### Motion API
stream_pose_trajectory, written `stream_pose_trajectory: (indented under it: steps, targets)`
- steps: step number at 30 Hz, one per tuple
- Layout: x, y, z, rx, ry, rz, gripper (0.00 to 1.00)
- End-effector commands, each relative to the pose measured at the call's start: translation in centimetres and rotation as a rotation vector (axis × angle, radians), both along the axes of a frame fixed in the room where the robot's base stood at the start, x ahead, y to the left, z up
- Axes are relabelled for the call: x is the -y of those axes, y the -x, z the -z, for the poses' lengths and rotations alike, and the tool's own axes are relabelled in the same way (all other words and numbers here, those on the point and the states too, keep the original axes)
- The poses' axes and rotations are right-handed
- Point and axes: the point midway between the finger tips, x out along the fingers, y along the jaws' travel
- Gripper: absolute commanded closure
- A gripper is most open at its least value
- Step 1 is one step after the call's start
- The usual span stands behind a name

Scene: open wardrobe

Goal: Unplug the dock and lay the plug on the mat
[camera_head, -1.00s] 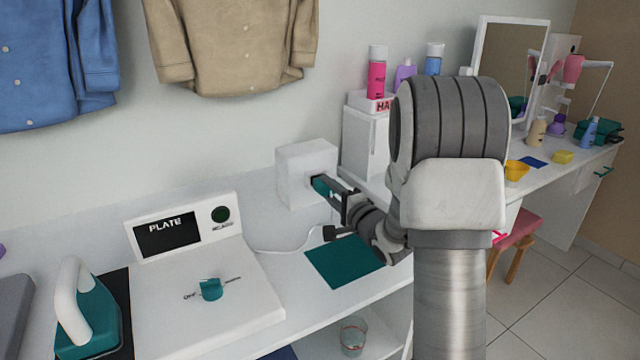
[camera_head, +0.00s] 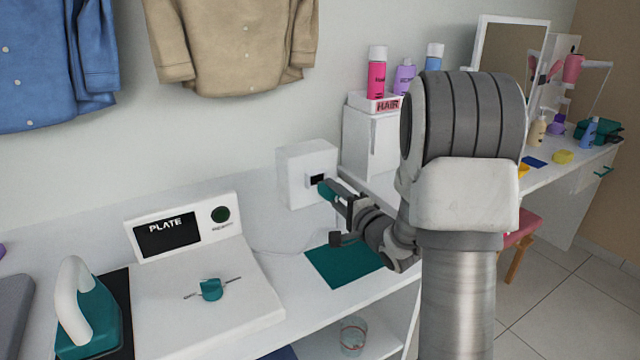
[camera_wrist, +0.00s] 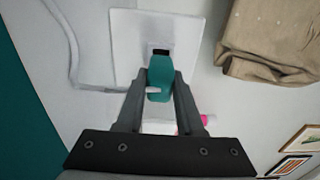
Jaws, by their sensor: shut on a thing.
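The dock is a white box (camera_head: 296,178) on the white surface against the wall, with a dark socket on its front. The teal plug (camera_head: 326,190) is just in front of the socket, apart from it in the head view. My gripper (camera_head: 338,196) is shut on the plug. In the wrist view the teal plug (camera_wrist: 160,78) sits between both fingers, and its far end lines up with the dark socket in the white dock (camera_wrist: 125,45). The teal mat (camera_head: 340,268) lies flat and bare in front of the dock, below my gripper.
A plate device (camera_head: 200,320) with a teal knob and a teal iron (camera_head: 90,315) stand at left. A white cabinet (camera_head: 368,140) bearing bottles stands just right of the dock. A glass (camera_head: 352,336) is on the shelf below. Shirts hang above.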

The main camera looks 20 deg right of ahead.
Motion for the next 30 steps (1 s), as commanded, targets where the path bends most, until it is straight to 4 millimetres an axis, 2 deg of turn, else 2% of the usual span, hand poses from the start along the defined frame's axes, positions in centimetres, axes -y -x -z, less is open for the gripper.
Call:
stream_pose_trajectory:
  steps: [15,30]
  targets:
    - [0.4,2.5,-0.1,0.001,-0.001,-0.001,1.0]
    - [0.5,2.6,-0.2,-0.006,0.0,0.001,1.0]
